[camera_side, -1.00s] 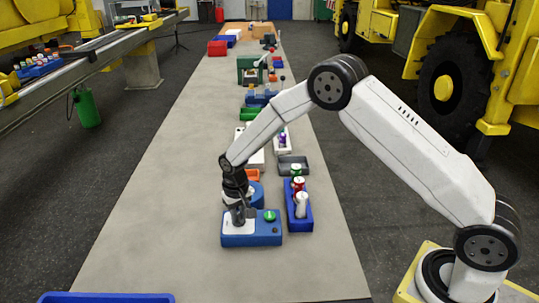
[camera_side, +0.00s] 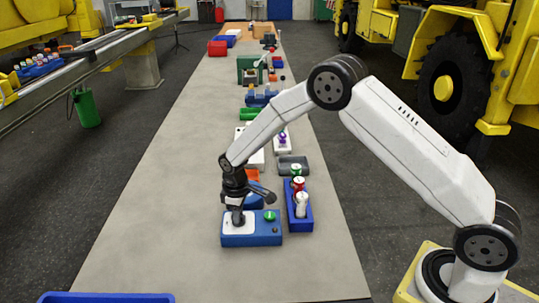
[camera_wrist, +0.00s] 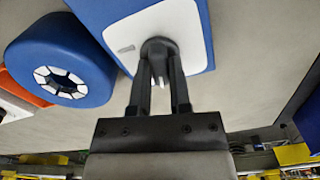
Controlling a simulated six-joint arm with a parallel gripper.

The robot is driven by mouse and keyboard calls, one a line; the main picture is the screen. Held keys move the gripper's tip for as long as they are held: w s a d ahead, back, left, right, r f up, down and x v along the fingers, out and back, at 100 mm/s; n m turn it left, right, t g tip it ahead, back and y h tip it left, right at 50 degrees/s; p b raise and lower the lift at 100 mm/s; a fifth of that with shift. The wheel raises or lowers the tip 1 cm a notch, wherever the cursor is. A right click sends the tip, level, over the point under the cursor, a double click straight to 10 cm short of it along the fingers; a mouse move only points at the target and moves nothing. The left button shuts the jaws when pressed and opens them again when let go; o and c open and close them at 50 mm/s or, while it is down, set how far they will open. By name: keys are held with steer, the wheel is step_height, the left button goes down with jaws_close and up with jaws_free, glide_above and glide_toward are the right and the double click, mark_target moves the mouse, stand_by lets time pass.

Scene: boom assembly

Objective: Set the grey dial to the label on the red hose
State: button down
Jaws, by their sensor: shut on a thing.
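The grey dial (camera_wrist: 158,46) sits on a white plate (camera_wrist: 190,22) on top of a blue box (camera_side: 262,238). My gripper (camera_wrist: 160,68) is shut on the dial, one finger on each side of it. A small white mark shows on the dial between the fingers, and another small mark lies on the plate beside it. In the side view my gripper (camera_side: 238,217) stands over the left part of the box and hides most of the dial. A red-topped item (camera_side: 298,185) stands in a blue tray; I cannot make out a red hose or a readable label.
A green button (camera_side: 269,216) is on the box's right part. The blue tray (camera_side: 299,224) with green, red and white items stands close to the right. A round blue part (camera_wrist: 60,55) lies beside the box. The table's left side (camera_side: 140,220) is clear.

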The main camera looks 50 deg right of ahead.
steer(key=shift+n, duration=1.4)
steer(key=c, duration=0.6)
jaws_free()
steer(key=shift+o, duration=0.2)
steer(key=shift+r, duration=3.95)
